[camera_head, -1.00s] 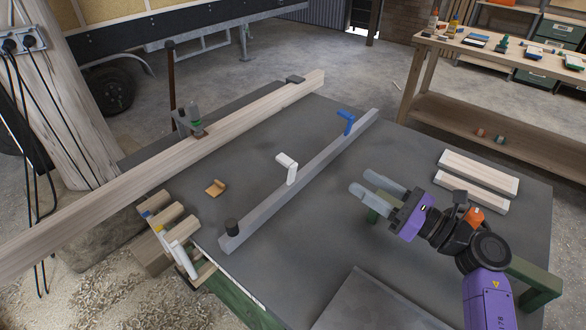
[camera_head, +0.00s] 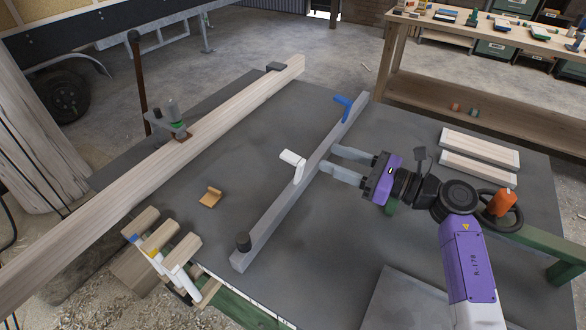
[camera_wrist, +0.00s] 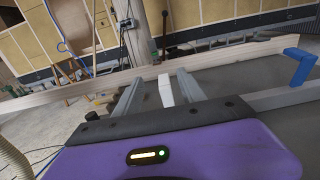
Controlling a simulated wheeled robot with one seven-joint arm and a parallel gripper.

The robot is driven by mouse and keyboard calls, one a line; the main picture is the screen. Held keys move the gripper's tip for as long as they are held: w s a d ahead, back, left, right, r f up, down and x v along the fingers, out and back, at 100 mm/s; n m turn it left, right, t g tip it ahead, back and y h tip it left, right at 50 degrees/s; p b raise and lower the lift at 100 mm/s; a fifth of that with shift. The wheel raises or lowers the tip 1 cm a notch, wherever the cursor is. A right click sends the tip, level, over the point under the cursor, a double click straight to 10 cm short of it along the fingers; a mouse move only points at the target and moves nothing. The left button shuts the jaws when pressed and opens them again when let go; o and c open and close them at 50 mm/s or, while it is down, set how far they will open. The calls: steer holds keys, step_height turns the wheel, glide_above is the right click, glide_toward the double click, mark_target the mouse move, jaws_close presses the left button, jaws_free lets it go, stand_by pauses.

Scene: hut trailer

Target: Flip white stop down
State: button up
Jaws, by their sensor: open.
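The white stop (camera_head: 293,163) is attached to the long grey rail (camera_head: 270,220) and stands up from it, its upper part leaning over toward the left. My gripper (camera_head: 332,164) is open, at the right side of the rail, with its two grey fingers pointing left toward the white stop. In the wrist view the white stop (camera_wrist: 166,91) shows between the two fingers (camera_wrist: 157,88), apart from both and a little beyond or near their tips; I cannot tell the exact depth. Nothing is held.
A blue stop (camera_head: 343,104) stands farther along the rail, and a black knob (camera_head: 243,241) sits at its near end. A long wooden beam (camera_head: 150,165) lies left of the rail. Two light boards (camera_head: 480,158) lie at right. A small wooden piece (camera_head: 210,197) lies between beam and rail.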

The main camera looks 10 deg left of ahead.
step_height(320, 180, down, 2)
steer(key=b, duration=0.6)
glide_toward(303, 167)
steer(key=a, duration=0.2)
steer(key=shift+w+p+x, duration=0.15)
steer(key=shift+p+x, duration=0.05)
steer(key=shift+x, duration=1.85)
steer(key=shift+w+p+x, duration=0.15)
steer(key=shift+p+x, duration=0.05)
steer(key=shift+x, duration=1.85)
steer(key=shift+d+r, duration=0.1)
steer(key=shift+c, duration=0.2)
jaws_close()
